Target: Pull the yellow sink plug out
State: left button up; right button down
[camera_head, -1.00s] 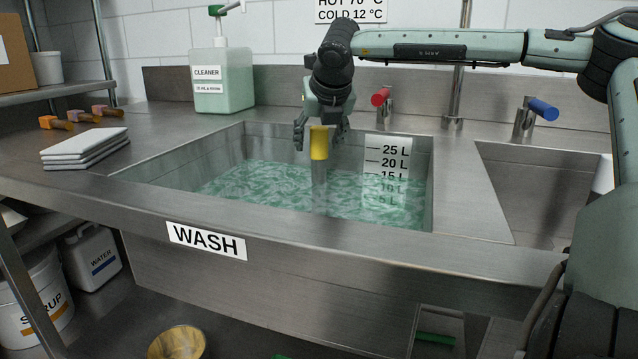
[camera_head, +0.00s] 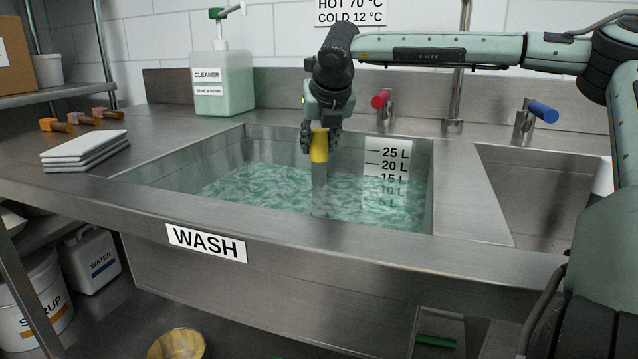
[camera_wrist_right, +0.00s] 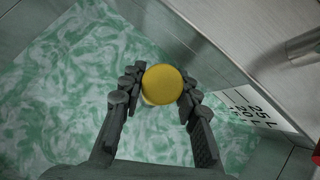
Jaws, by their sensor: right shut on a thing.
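The yellow sink plug (camera_head: 319,147) shows as a yellow cap on top of a grey upright pipe that stands in the water of the wash basin (camera_head: 262,226). My right gripper (camera_head: 320,134) comes down from above and is shut on the yellow plug, with fingers on either side of it. In the right wrist view the round yellow top of the plug (camera_wrist_right: 162,84) sits between the fingertips of my right gripper (camera_wrist_right: 160,90). The lower end of the pipe is hidden under the water. My left gripper is not in view.
Green-white water fills part of the basin, beside a litre scale (camera_head: 386,172). A red-handled tap (camera_head: 381,99) and a blue-handled tap (camera_head: 541,109) stand behind. A cleaner bottle (camera_head: 222,84) and folded white cloths (camera_head: 84,148) are on the left counter.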

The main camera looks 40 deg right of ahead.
aim_at(319, 129)
jog(key=shift+r, duration=0.15)
jog(key=shift+r+p, duration=0.6)
jog(key=shift+r, duration=1.5)
jog(key=shift+r+p, duration=1.1)
jog(key=shift+r, duration=1.3)
jog(key=c, duration=1.7)
grip_release()
jog(key=shift+c, duration=0.2)
grip_shut()
